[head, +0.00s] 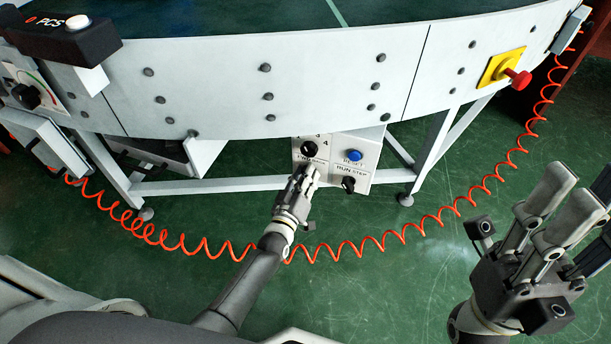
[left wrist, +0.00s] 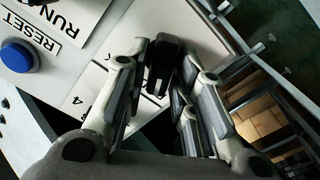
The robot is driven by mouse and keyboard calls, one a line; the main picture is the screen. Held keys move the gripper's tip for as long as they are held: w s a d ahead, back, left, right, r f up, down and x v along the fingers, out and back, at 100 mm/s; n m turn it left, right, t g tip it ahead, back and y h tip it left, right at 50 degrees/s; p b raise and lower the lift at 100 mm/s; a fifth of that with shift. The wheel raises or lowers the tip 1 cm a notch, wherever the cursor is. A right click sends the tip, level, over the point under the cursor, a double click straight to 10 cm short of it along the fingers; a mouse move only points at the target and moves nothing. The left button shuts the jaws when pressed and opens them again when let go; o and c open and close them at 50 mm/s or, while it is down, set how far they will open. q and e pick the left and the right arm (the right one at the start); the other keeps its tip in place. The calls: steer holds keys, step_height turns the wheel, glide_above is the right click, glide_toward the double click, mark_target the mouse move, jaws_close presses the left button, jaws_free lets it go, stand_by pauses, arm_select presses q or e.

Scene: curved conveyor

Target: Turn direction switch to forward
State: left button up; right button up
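The control box (head: 376,146) hangs under the conveyor. A black switch knob (left wrist: 163,62) shows in the left wrist view, on the side of the "4" mark away from the blue button; its place fits the direction switch. Its label is mostly covered. My left gripper (head: 309,174) is at the box front and hides this switch in the head view. In the left wrist view its fingers (left wrist: 165,75) stand apart on both sides of the knob; contact is not clear. My right gripper (head: 572,195) is open and empty at the right, away from the box.
The box also has a black numbered knob (head: 309,149), a blue RESET button (head: 354,155) and a RUN/STEP switch (head: 348,184). An orange coiled cable (head: 420,226) hangs in front. Green floor is clear at centre right.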

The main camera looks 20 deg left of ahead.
arm_select(q)
steer(key=shift+o, duration=0.7)
steer(key=shift+s, duration=0.1)
steer(key=s, duration=1.2)
steer(key=shift+a, duration=0.2)
steer(key=shift+w+r, duration=0.1)
